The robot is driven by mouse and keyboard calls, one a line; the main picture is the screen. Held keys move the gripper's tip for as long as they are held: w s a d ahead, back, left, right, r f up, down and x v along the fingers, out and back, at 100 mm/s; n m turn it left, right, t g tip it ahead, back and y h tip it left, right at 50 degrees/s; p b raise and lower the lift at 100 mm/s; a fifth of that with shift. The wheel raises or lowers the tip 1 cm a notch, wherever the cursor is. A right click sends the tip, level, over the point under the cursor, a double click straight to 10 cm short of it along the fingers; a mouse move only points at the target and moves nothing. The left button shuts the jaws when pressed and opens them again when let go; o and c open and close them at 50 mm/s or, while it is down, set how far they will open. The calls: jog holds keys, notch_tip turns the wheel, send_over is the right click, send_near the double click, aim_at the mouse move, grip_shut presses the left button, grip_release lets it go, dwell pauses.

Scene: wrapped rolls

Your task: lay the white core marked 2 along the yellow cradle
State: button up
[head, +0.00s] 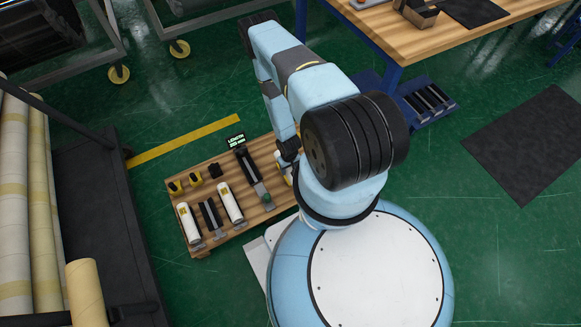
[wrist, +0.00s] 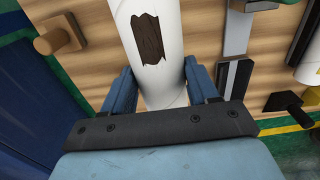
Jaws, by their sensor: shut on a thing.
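My gripper (wrist: 157,72) is shut on a white core (wrist: 175,85), with a blue finger on each side of it. The core has a torn brown patch, and I see no number on it. In the head view my arm mostly hides this core, and a white and yellow bit shows beside my gripper (head: 288,152). Two more white cores, a left one (head: 188,226) and a right one (head: 231,207), lie on the wooden board with yellow labels too small to read. Two small yellow blocks (head: 195,179) sit at the board's back left; I cannot tell if they are the yellow cradle.
The wooden board (head: 255,218) also bears a dark gauge (head: 246,165) with a lit LENGTH display (head: 236,141), a black block (head: 215,170) and black strips (head: 210,216). A wooden peg (wrist: 62,36) stands left of the held core. Large rolls (head: 40,200) stand at far left.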

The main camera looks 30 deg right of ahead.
jog(key=w+f, duration=0.1)
jog(key=f, duration=0.1)
jog(key=w+d+f, duration=0.1)
jog(key=w+f, duration=0.1)
jog(key=w+d+f, duration=0.1)
jog(key=f, duration=0.1)
jog(key=shift+w+f, duration=0.15)
jog(key=shift+w, duration=0.25)
jog(key=shift+f, duration=1.4)
jog(key=shift+f, duration=0.2)
jog(key=o, duration=1.1)
notch_tip(320, 180, up, 12)
jog(key=shift+r, duration=0.25)
